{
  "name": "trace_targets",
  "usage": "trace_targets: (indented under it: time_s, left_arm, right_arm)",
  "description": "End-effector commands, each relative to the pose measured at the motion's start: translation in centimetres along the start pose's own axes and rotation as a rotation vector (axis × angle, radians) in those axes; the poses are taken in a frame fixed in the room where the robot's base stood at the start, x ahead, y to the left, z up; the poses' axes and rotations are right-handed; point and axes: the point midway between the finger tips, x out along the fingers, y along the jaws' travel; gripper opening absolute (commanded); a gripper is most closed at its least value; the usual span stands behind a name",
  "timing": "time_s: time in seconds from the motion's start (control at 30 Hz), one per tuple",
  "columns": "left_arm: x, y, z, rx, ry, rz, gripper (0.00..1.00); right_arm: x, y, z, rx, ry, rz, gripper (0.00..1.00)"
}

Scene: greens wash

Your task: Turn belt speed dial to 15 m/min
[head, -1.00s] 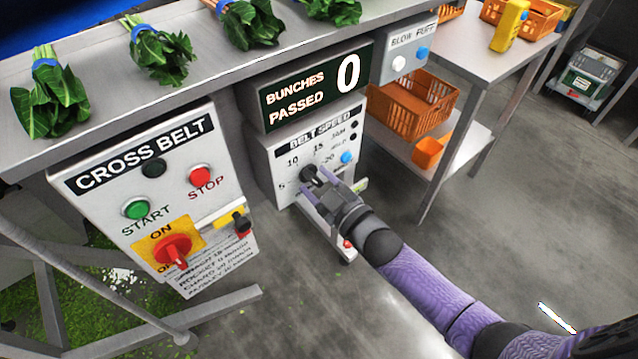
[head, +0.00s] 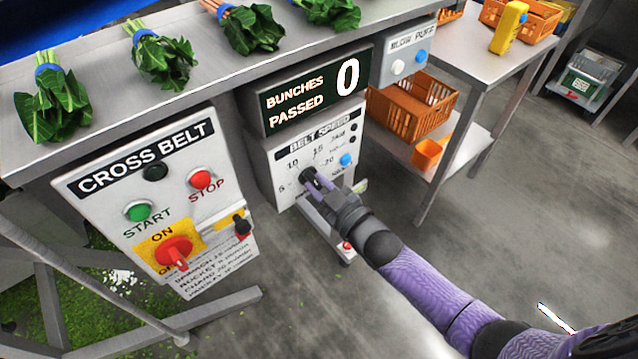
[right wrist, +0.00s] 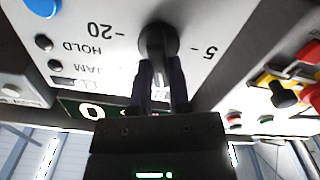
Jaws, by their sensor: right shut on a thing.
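The belt speed dial is a black knob (head: 306,175) on the white belt speed panel (head: 284,155), with 5, 10, 15 and 20 marked around it. My right gripper (head: 315,181) reaches it from the front and is shut on the knob. In the right wrist view the panel appears upside down, and the two dark fingers (right wrist: 160,80) lie on either side of the knob (right wrist: 157,42). The 5 and 20 marks show there. The fingers and my wrist hide part of the scale, and I cannot read the pointer's setting exactly. My left gripper is out of view.
A counter display (head: 313,92) reading 0 sits above the panel. The cross belt box (head: 110,205) with start, stop and a red switch stands left. A blow puff box (head: 392,69) and orange crates (head: 412,108) are right. Bunched greens (head: 165,58) lie on the belt above.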

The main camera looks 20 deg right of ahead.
Motion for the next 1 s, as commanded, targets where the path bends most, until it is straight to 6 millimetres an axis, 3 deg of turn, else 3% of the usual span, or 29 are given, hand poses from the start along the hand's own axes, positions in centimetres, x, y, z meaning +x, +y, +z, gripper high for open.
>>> trace_targets:
  time_s: [0.6, 1.0]
  left_arm:
    - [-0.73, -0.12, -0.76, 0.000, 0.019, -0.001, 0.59]
    - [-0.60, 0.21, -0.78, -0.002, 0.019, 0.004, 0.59]
  right_arm:
    - [-0.04, 0.41, 0.23, 0.559, -0.004, -0.001, 0.00]
    - [-0.04, 0.56, 0.38, 0.802, -0.003, -0.001, 0.00]
